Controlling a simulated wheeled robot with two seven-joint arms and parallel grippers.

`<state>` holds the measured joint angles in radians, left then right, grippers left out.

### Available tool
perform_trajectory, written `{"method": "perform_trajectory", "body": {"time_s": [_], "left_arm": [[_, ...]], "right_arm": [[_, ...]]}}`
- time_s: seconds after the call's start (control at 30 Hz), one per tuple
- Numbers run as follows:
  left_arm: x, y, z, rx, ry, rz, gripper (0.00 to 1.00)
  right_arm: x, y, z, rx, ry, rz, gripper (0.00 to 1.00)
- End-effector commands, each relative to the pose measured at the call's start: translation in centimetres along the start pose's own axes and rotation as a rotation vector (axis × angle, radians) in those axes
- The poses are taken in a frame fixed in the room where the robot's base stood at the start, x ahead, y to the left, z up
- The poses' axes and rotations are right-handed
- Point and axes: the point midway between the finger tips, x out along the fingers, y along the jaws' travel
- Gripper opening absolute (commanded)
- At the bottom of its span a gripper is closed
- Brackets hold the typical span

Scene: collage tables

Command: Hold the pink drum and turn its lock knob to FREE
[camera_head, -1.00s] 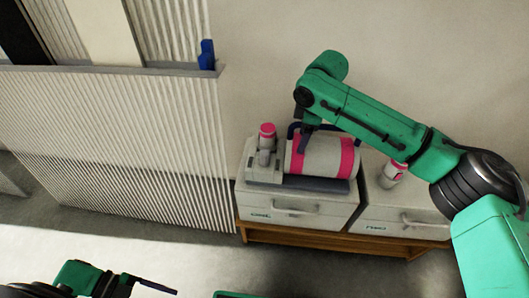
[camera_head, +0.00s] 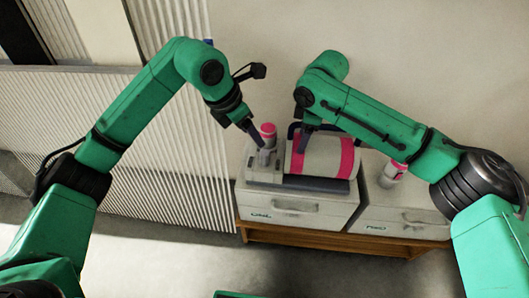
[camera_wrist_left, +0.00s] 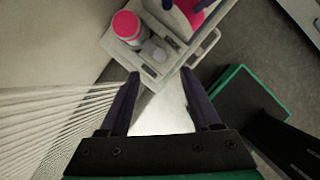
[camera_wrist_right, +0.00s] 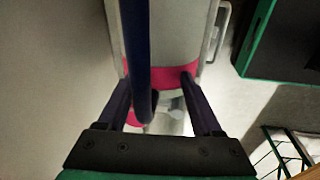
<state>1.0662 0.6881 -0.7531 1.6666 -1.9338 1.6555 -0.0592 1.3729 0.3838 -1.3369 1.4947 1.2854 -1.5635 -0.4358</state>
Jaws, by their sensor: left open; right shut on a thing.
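The pink drum (camera_head: 322,157), white with pink bands, lies on its side in a grey cradle (camera_head: 315,184). My right gripper (camera_head: 304,146) is at its left end. My left gripper (camera_head: 254,138) is open just above the grey block left of the drum. In the left wrist view a round grey piece (camera_wrist_left: 157,54), perhaps the lock knob, lies just ahead of my open left gripper (camera_wrist_left: 160,75). No FREE mark is readable.
A pink-capped bottle (camera_head: 267,131) stands close beside my left fingertips. A dark blue bar (camera_wrist_right: 135,50) passes between my right fingers. Another pink-and-white bottle (camera_head: 392,173) stands on the right drawer unit (camera_head: 405,213). A corrugated panel (camera_head: 190,150) stands to the left.

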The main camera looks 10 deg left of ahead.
Motion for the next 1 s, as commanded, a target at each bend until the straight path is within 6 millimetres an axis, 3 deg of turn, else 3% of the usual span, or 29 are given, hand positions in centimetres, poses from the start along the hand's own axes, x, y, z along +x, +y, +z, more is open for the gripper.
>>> {"method": "perform_trajectory", "body": {"time_s": [0.43,0.6,0.8,0.87,0.97,1.0], "left_arm": [[10.2,-0.1,-0.3,-0.003,0.005,-0.006,0.64],[11.7,-0.1,-0.3,-0.003,0.004,-0.004,0.64],[11.8,-0.1,-0.3,-0.003,0.004,-0.004,0.64],[11.8,-0.1,-0.3,-0.003,0.004,-0.004,0.45],[11.8,-0.1,-0.3,-0.003,0.004,-0.004,0.07],[11.7,-0.1,-0.3,-0.003,0.004,-0.004,0.0]], "right_arm": [[0.6,-0.5,0.2,-0.001,-0.007,-0.017,0.0],[0.6,-0.5,0.2,-0.001,-0.007,-0.017,0.0],[0.6,-0.5,0.2,-0.001,-0.008,-0.017,0.0],[0.6,-0.5,0.2,-0.001,-0.008,-0.017,0.0],[0.6,-0.5,0.2,-0.001,-0.008,-0.017,0.0],[0.6,-0.5,0.2,-0.001,-0.008,-0.017,0.0]]}}
